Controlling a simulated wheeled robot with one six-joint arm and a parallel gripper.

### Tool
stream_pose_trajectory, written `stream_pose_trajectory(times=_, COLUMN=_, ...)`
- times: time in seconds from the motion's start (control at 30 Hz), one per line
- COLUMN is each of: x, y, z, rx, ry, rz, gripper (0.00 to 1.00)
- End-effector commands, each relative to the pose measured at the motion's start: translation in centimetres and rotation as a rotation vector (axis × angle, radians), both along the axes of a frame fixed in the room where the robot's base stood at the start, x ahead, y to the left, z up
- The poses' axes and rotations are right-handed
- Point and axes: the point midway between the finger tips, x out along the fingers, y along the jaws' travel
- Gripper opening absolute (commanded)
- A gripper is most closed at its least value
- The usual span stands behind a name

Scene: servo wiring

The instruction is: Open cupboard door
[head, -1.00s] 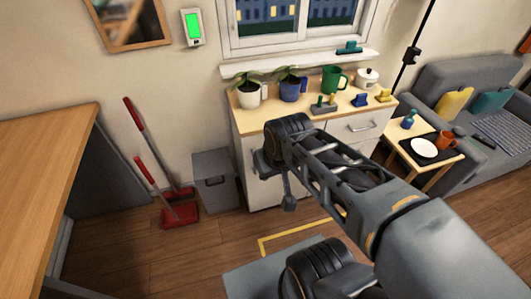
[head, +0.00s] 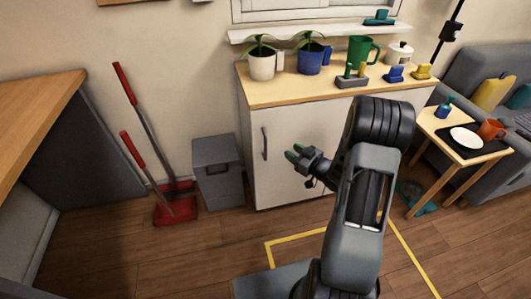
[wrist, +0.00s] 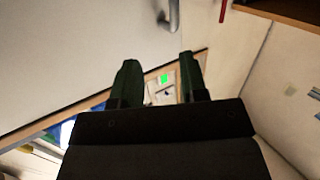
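The white cupboard (head: 258,185) stands under the window with a light wooden top. Its door (head: 286,124) looks shut and has a grey vertical handle (head: 264,143) near its left edge. My gripper (head: 295,152) is in front of the door, to the right of the handle, with its dark green fingertips pointing left. In the wrist view, the two fingers (wrist: 157,60) are apart with nothing between them. The handle's end (wrist: 172,18) shows beyond the fingertips, apart from them. My arm hides the cupboard's right part.
Plants, a green mug (head: 361,50) and small tools stand on the cupboard top. A grey bin (head: 218,172) stands close to its left side, with a red dustpan (head: 175,208) further left. A small table (head: 470,148) stands at the right. Floor in front is clear.

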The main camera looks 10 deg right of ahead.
Motion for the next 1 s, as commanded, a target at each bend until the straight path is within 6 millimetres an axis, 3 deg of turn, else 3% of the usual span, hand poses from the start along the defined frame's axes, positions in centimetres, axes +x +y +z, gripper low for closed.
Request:
stream_pose_trajectory(times=0.03, x=-0.4, y=0.0, z=-1.5, rx=0.034, ry=-0.014, rz=0.020, gripper=0.40)
stream_pose_trajectory(times=0.27, x=-0.8, y=0.8, z=-2.6, rx=0.114, ry=-0.061, rz=0.079, gripper=0.40)
stream_pose_trajectory(times=0.8, x=7.0, y=6.1, z=-2.5, rx=0.119, ry=-0.064, rz=0.083, gripper=0.40)
stream_pose_trajectory(times=1.0, x=9.0, y=7.4, z=-2.5, rx=0.119, ry=-0.064, rz=0.081, gripper=0.40)
